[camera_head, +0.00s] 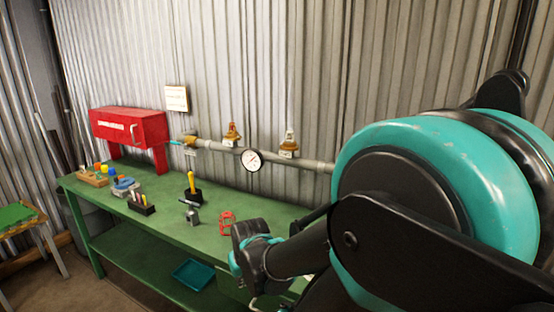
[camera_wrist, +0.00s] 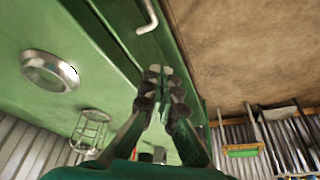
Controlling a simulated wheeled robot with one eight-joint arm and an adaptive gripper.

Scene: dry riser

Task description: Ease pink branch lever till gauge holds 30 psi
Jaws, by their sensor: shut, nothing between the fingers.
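The pressure gauge (camera_head: 252,160) is a round white dial with a dark rim on the grey wall pipe (camera_head: 312,163); its reading is too small to tell. Two brass valve fittings with orange-brown tops, a left one (camera_head: 232,133) and a right one (camera_head: 289,145), stand on the pipe. I cannot make out a pink lever; part of the pipe's right side is hidden by my arm. My gripper (camera_wrist: 159,82) is shut and empty in the wrist view, its fingertips together near the green bench's edge, away from the pipe.
A red cabinet (camera_head: 130,127) stands behind. A metal handle (camera_wrist: 148,18) juts out near my fingertips. A teal tray (camera_head: 194,275) lies below.

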